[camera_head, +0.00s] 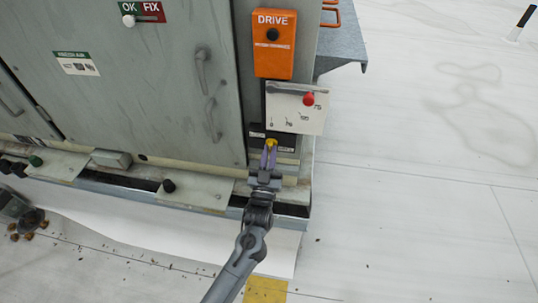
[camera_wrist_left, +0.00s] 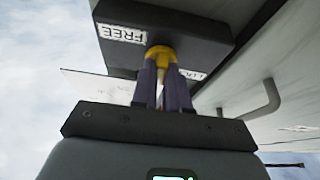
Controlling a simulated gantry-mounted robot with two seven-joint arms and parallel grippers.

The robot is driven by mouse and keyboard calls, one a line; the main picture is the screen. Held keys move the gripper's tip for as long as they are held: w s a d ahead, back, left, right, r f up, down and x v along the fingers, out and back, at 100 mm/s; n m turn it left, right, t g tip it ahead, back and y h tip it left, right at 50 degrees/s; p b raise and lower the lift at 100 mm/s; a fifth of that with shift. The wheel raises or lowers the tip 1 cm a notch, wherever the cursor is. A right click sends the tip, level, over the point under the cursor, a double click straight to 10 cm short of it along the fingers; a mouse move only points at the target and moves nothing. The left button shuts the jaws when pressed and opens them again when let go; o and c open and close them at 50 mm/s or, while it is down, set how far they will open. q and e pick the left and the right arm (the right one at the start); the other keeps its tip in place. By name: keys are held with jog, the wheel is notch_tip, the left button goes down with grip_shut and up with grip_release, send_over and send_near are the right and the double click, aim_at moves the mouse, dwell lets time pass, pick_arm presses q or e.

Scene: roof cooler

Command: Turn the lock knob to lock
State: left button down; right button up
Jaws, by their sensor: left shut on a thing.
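The lock knob (camera_head: 271,141) is small and yellow, on a black box (camera_head: 258,134) low on the grey cabinet. It also shows in the left wrist view (camera_wrist_left: 161,51), where the dark box (camera_wrist_left: 190,28) carries a "FREE" label (camera_wrist_left: 123,34) left of the knob. A second white label (camera_wrist_left: 193,75), partly hidden by the fingers, lies to its lower right. My left gripper (camera_head: 268,158) is shut on the knob, with purple fingers on either side of it; they also show in the wrist view (camera_wrist_left: 163,85). My right gripper is not in view.
Above the knob are a white plate with a red-knobbed lever (camera_head: 308,99) and an orange DRIVE box (camera_head: 274,44). Door handles (camera_head: 202,70) stick out to the left. A ledge with black knobs (camera_head: 169,186) runs along the cabinet's foot.

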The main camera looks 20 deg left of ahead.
pick_arm(q)
jog(key=shift+f, duration=0.1)
dwell(0.3)
jog(key=c, duration=1.1)
grip_release()
jog(key=shift+c, duration=0.2)
jog(key=shift+s, duration=0.1)
jog(key=v, duration=1)
jog(key=shift+s+d+p, duration=0.15)
jog(key=shift+s+p, duration=0.2)
jog(key=shift+p, duration=0.05)
jog(key=shift+f, duration=0.1)
